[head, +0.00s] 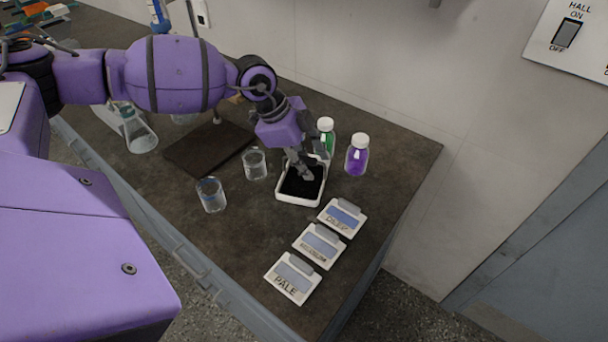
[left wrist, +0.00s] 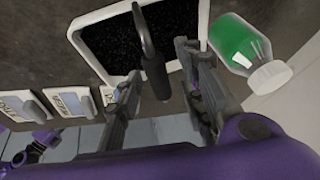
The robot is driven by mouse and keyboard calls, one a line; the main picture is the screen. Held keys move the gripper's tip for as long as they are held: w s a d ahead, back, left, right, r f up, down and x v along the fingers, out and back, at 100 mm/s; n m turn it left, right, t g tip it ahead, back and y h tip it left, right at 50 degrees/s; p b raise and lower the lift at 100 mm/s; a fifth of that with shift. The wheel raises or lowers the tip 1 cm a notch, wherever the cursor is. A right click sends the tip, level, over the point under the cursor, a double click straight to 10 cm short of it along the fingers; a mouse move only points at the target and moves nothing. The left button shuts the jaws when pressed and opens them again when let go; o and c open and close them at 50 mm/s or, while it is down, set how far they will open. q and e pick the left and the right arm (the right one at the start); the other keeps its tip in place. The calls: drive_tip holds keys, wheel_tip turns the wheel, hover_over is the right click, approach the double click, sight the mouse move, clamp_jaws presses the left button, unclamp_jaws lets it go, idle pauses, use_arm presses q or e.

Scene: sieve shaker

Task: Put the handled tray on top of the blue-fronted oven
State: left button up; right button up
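The handled tray (head: 299,201) is a white, shallow tray with a black speckled inside, resting on the dark bench. In the left wrist view the tray (left wrist: 92,17) shows from close up, with a dark handle (left wrist: 150,62) standing up from it. My left gripper (head: 303,172) is directly over the tray, pointing down. In the left wrist view its fingers (left wrist: 160,88) are apart on either side of the handle, with gaps showing. Whether the fingertips touch the tray cannot be told. The blue-fronted oven and my right gripper are not in view.
A green bottle (head: 326,136) and a purple bottle (head: 357,156) stand close behind and right of the tray. Two glass beakers (head: 255,164) (head: 211,195) stand left. Labelled cards (head: 320,246) lie in front. A flask (head: 138,130) and dark board (head: 206,150) are further left.

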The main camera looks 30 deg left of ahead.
use_arm(q)
clamp_jaws()
drive_tip(key=shift+r, duration=0.1)
idle(0.3)
drive_tip(key=shift+r, duration=0.45)
wheel_tip(320, 180, up, 2)
drive_tip(key=shift+r, duration=0.15)
drive_tip(key=s+d+r, duration=0.3)
drive_tip(key=s+r, duration=0.6)
drive_tip(key=s, duration=0.4)
drive_tip(key=shift+s+d+r, duration=0.25)
drive_tip(key=shift+d+r, duration=0.1)
